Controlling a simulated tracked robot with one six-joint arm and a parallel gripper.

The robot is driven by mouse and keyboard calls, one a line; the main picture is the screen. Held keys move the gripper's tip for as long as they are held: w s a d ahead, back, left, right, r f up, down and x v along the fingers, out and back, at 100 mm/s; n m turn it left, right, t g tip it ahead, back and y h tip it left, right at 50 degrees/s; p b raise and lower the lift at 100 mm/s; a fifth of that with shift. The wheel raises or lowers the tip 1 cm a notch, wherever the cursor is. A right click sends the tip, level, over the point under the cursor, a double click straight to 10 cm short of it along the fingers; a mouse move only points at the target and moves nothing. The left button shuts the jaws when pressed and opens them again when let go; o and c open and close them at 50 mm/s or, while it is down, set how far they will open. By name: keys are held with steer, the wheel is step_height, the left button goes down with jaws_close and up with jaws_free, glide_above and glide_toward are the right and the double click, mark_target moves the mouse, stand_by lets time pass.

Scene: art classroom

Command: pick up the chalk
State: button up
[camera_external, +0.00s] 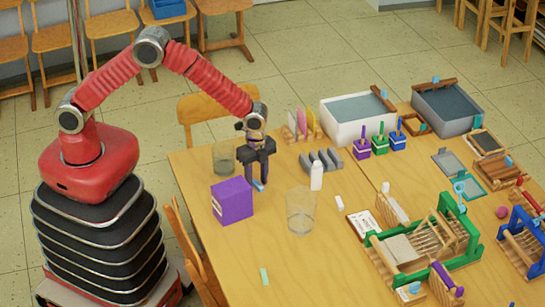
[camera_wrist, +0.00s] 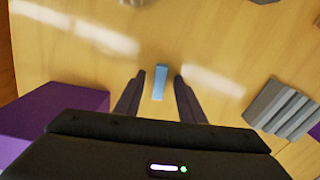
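A small blue stick of chalk (camera_wrist: 160,83) lies on the wooden table in the wrist view, between the two dark fingers of my gripper (camera_wrist: 159,77). Gaps show between the chalk and each finger, so the gripper is open and holds nothing. In the external view the gripper (camera_external: 257,180) points down, low over the table, and the blue chalk (camera_external: 260,187) shows at its fingertips. I cannot tell how far the fingertips are above the table.
A purple box (camera_external: 232,201) stands left of my gripper, with a clear glass (camera_external: 223,158) behind it. A grey ridged block (camera_external: 322,161), white bottle (camera_external: 317,177) and larger glass (camera_external: 301,212) are to the right. A pale green stick (camera_external: 264,276) lies on the clear front area.

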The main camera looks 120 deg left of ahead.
mark_target(257, 182)
steer(key=shift+c, duration=0.2)
jaws_close()
stand_by(0.4)
step_height(257, 182, up, 10)
stand_by(0.6)
stand_by(0.4)
